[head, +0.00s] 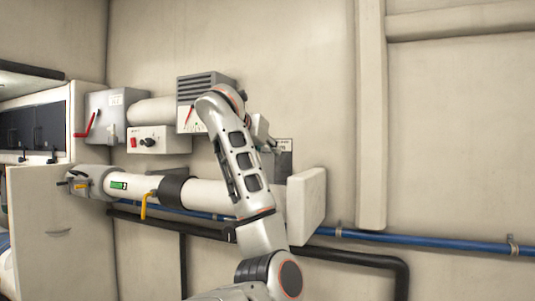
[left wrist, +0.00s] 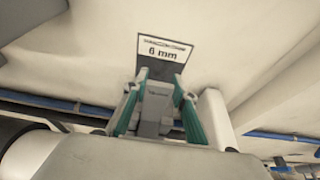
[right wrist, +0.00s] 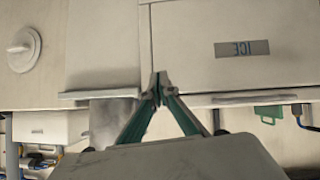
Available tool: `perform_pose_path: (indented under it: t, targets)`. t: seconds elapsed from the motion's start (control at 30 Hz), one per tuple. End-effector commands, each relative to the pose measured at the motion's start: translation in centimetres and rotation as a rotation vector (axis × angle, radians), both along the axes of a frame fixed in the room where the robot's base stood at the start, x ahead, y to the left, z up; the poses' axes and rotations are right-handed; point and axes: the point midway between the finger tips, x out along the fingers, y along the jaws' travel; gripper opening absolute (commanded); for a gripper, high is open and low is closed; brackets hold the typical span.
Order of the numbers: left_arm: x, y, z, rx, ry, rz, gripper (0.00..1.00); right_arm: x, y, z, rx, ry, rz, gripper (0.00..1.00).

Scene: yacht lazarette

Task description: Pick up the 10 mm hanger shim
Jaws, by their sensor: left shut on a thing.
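My left gripper (head: 265,135) is up at the back wall, partly hidden by its own arm. In the left wrist view its green-padded fingers (left wrist: 155,95) are shut on a small grey shim-like piece (left wrist: 152,108). Its size marking cannot be read. Right behind the fingertips is a plate reading "6 mm" (left wrist: 165,52); a dark plate with a pale label (head: 283,152) shows beside the gripper in the head view. No "10 mm" marking is legible. My right gripper (right wrist: 157,88) is outside the head view; its fingertips meet with nothing seen between them.
A white horizontal cylinder (head: 205,192) with a yellow lever runs below my left arm, ending near a white block (head: 306,205). Blue and black pipes cross the wall lower down. Grey boxes (head: 110,115) hang at left.

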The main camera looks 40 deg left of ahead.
Motion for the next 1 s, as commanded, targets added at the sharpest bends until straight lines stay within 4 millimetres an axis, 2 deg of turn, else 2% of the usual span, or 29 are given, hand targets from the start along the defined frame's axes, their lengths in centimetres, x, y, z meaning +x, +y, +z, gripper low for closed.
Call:
perform_pose_path:
  t: [1.0]
  targets:
    - [0.0,0.0,3.8,0.001,-0.001,0.001,0.03,0.0,0.1,0.1,0.001,0.001,0.002,0.00]
